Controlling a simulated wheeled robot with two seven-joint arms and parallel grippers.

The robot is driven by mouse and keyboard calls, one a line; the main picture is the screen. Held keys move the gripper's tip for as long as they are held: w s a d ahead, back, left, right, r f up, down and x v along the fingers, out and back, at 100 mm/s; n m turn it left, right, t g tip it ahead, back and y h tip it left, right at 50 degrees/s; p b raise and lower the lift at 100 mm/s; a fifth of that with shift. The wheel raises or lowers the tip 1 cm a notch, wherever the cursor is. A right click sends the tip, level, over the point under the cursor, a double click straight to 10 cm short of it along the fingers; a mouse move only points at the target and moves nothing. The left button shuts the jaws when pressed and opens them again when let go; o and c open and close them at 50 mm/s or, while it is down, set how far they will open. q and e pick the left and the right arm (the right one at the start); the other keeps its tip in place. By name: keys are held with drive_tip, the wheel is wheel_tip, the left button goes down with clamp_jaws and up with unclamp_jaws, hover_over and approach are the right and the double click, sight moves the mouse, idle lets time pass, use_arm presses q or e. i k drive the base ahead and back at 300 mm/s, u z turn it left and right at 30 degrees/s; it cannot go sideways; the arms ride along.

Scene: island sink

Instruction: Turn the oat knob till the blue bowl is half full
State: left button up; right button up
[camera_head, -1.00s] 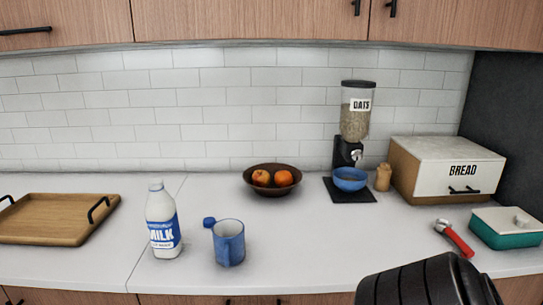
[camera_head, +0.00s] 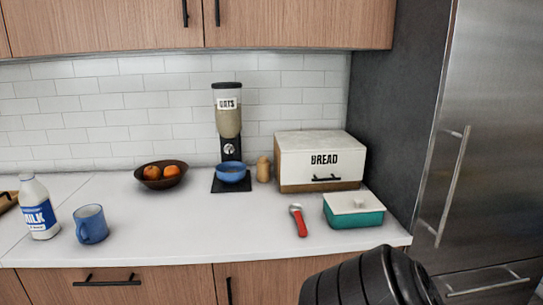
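The oat dispenser (camera_head: 228,116) stands upright against the tiled wall, its clear hopper holding oats and labelled OATS. Its pale knob (camera_head: 229,149) is on the front of the black stand. The blue bowl (camera_head: 233,173) sits on the dispenser's black base (camera_head: 218,186), under the knob. How much is in the bowl cannot be made out. A black ribbed part of my arm shows at the bottom right, in front of the counter. Neither gripper's fingers are in view.
A bread box (camera_head: 318,158) and a small wooden shaker (camera_head: 263,169) stand right of the dispenser. A fruit bowl (camera_head: 161,174) is left of it. A red-handled tool (camera_head: 299,221), teal dish (camera_head: 353,212), blue mug (camera_head: 91,225) and milk bottle (camera_head: 38,208) are nearer. Counter before the dispenser is clear.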

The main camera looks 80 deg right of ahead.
sight(229, 148)
drive_tip(key=k, duration=0.45)
drive_tip(key=z, duration=0.95)
